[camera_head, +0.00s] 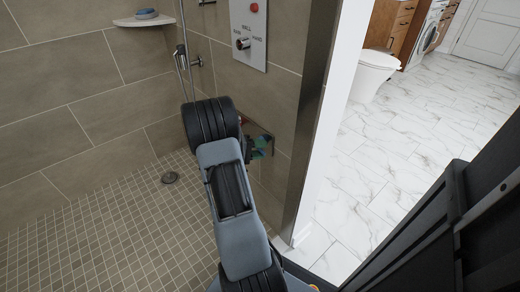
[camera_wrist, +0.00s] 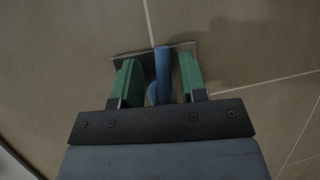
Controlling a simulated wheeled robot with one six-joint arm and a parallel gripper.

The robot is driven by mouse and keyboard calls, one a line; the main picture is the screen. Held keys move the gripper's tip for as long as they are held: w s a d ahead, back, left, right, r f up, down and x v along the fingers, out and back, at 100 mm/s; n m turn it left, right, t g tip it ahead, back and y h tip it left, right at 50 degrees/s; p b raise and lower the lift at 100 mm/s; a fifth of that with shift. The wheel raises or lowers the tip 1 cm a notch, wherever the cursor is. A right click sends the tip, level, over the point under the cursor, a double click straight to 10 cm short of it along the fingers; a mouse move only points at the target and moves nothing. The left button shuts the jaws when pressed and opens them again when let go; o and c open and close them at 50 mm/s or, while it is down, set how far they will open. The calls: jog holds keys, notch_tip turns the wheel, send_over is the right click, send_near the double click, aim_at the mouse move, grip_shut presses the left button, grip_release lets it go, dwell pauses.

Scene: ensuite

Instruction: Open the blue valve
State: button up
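The blue valve handle (camera_wrist: 162,68) stands upright in the wrist view, in front of a metal plate (camera_wrist: 182,47) on the tiled wall. My gripper (camera_wrist: 158,61) has two green fingers, one on each side of the handle. A gap shows between the handle and each finger, so the gripper is open around it and not clamped. In the head view my arm hides most of the valve. Only part of the plate (camera_head: 263,136) and the green of my gripper (camera_head: 261,146) show low on the shower wall.
A control panel (camera_head: 248,32) with a lever and red knob is higher on the same wall. A shower hose and bar (camera_head: 183,62) hang left. A metal-edged wall end (camera_head: 308,125) stands close right of the arm. The tiled shower floor (camera_head: 110,235) is clear except for a drain.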

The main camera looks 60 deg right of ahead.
jog(key=p+v, duration=0.3)
jog(key=v, duration=1.1)
jog(key=shift+s, duration=0.15)
jog(key=shift+m+t, duration=0.3)
jog(key=shift+t, duration=0.2)
jog(key=b+x, duration=0.1)
jog(key=x, duration=0.3)
jog(key=b+x, duration=0.2)
jog(key=x, duration=0.3)
jog(key=s+a+b+x, duration=0.1)
jog(key=b+x, duration=0.1)
jog(key=x, duration=0.3)
jog(key=shift+s+d+r, duration=0.15)
jog(key=shift+r, duration=0.05)
grip_shut()
